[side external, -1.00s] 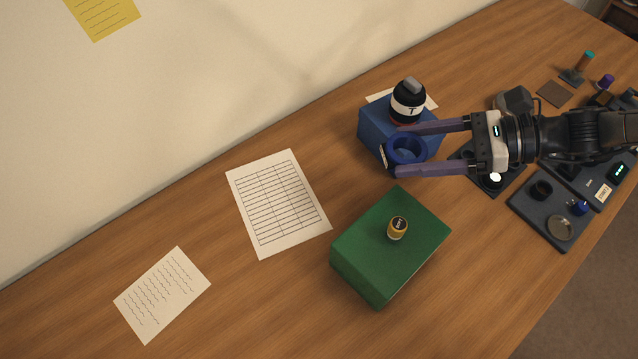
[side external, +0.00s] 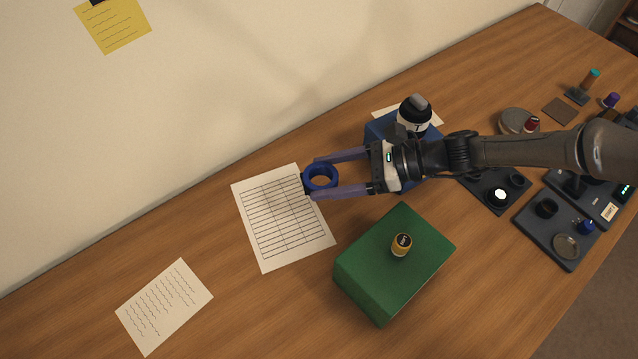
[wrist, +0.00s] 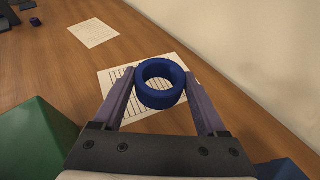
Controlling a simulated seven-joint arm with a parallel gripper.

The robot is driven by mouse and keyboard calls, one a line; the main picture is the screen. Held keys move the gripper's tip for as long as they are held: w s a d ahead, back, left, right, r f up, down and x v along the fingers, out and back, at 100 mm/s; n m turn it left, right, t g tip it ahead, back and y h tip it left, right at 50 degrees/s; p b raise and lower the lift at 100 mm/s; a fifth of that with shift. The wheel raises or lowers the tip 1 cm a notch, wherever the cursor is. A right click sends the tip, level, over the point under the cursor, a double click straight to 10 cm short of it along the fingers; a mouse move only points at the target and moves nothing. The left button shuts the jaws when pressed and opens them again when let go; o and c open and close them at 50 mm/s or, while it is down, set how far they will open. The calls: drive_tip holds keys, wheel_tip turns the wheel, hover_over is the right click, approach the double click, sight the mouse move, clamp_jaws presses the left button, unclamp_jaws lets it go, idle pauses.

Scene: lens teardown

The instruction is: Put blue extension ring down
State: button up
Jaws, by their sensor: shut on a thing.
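The blue extension ring (side external: 320,178) is held between the two purple fingers of my gripper (side external: 322,177). In the side view the ring overlaps the right edge of the lined table sheet (side external: 278,222); its height above the desk is hard to tell. The wrist view shows the ring (wrist: 160,97) between the fingertips of my gripper (wrist: 160,88), its opening facing up toward the camera, with the sheet (wrist: 116,80) behind it. My gripper is shut on the ring.
A green box (side external: 385,270) with a small yellow-labelled jar (side external: 401,245) stands in front of my gripper. A blue box (side external: 379,130) with a black-and-white bottle (side external: 414,116) is behind. A written note (side external: 164,306) lies at left. Dark trays (side external: 560,235) are at right. Bare desk surrounds the sheets.

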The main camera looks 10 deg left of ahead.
sight(318, 178)
drive_tip(key=shift+w+a+f, duration=0.35)
drive_tip(key=shift+a+f, duration=0.15)
drive_tip(key=shift+f, duration=0.2)
drive_tip(key=shift+w+a+f, duration=0.35)
drive_tip(key=shift+a+f, duration=0.1)
drive_tip(key=shift+f, duration=1.65)
drive_tip(key=shift+f, duration=0.35)
drive_tip(key=shift+f, duration=0.25)
drive_tip(key=o, duration=1.5)
drive_tip(key=shift+r, duration=0.25)
drive_tip(key=v, duration=1.2)
drive_tip(key=shift+s+d+r, duration=0.1)
drive_tip(key=shift+r, duration=0.2)
